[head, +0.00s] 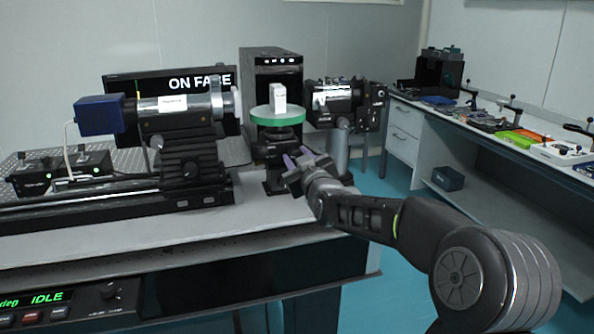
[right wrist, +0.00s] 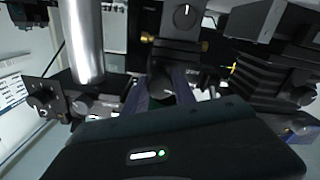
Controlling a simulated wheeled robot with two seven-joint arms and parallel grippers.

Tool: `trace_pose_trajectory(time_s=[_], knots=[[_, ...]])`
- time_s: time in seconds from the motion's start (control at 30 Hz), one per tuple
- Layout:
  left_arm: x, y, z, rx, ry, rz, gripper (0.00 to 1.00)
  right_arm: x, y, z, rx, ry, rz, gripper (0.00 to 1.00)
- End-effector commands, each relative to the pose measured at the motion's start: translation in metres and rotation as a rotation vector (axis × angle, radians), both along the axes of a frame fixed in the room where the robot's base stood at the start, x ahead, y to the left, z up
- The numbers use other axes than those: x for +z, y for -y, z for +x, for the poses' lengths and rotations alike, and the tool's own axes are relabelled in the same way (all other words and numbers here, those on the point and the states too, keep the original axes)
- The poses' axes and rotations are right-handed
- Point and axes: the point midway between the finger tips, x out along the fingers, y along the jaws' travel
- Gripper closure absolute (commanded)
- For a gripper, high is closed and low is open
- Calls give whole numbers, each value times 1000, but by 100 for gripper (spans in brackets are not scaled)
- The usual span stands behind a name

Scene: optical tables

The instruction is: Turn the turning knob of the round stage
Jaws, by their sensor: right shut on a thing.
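The round stage (head: 276,118) has a green disc top on a dark base and stands in the middle of the head view. A small white box (head: 278,97) sits upright on the disc. My right gripper (head: 297,160) reaches to the front of the stage's dark base, below the disc. In the right wrist view its two purplish fingers (right wrist: 160,92) are closed around a small dark part at the stage base, which appears to be the turning knob. The fingers and palm hide most of it. My left gripper is out of view.
A metal post (head: 341,148) holds a black device (head: 345,103) right of the stage. A rail-mounted device with a blue end (head: 100,114) stands left. A black tower (head: 277,68) is behind. A side bench (head: 480,140) with tools lies right across open floor.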

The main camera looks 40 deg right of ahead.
Motion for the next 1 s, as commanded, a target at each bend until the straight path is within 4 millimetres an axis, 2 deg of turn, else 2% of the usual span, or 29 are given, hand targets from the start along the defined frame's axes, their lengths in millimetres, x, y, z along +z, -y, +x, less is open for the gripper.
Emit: trace_pose_trajectory(time_s=[0.27, 0.3, 0.57, 0.87, 1.0], knots=[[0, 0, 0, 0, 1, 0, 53, 0, 0, 0, 0, -7, -13, 100], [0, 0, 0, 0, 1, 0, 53, 0, 0, 0, 0, -7, -13, 67], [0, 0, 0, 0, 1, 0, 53, 0, 0, 0, 0, -7, -12, 46], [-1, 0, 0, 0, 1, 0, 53, 0, -1, -2, 0, -7, -12, 46], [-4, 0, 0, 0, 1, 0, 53, 0, -4, -13, 0, -5, -13, 46]])
